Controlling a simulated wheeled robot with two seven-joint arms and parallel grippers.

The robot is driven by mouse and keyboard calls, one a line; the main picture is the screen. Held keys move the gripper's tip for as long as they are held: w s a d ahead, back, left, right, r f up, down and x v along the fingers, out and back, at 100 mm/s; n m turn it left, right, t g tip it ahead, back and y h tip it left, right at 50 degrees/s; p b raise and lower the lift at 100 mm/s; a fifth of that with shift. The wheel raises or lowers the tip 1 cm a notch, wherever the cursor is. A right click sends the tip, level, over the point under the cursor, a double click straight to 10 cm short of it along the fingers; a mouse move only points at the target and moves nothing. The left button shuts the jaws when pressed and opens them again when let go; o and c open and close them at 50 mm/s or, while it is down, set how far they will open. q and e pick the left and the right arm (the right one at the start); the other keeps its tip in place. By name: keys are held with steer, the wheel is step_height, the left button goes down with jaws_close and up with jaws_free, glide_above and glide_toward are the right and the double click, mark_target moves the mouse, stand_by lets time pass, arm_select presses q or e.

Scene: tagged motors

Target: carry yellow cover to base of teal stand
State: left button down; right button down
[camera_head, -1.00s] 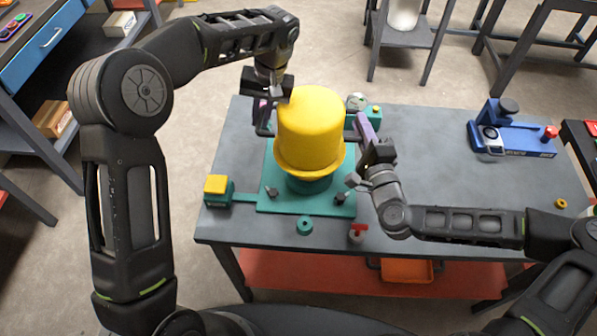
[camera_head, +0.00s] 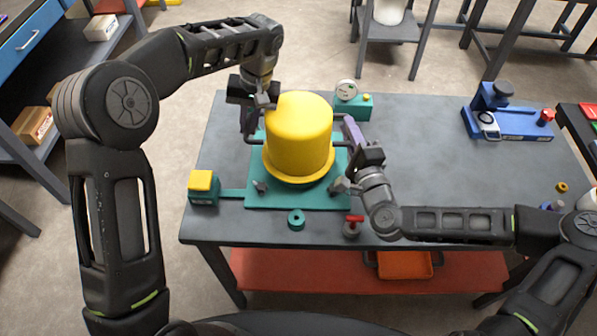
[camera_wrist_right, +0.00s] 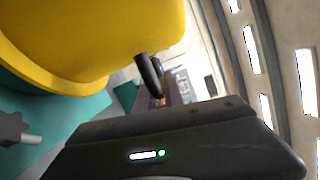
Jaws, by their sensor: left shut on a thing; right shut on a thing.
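The yellow cover (camera_head: 298,132), a dome-topped cylinder with a flared rim, is upright over the teal stand's base plate (camera_head: 230,195). Its rim hides the middle of the stand and sits low over the plate; I cannot tell whether it touches. My left gripper (camera_head: 256,122) is shut on the cover's dark handle at its left side. My right gripper (camera_head: 350,150) is shut at the right side, on the other handle. In the right wrist view, the cover (camera_wrist_right: 100,40) fills the upper left, with a dark handle (camera_wrist_right: 149,75) beside it and the teal plate (camera_wrist_right: 70,125) below.
A teal block with a yellow top (camera_head: 202,186) stands left of the plate, and a gauge (camera_head: 346,90) behind it. A teal ring (camera_head: 296,219) and a red-handled valve (camera_head: 352,226) lie in front. A blue device (camera_head: 505,117) stands at the right; table between is clear.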

stand_by(0.3)
arm_select(q)
steer(key=shift+f, duration=0.2)
arm_select(e)
steer(key=shift+f, duration=0.25)
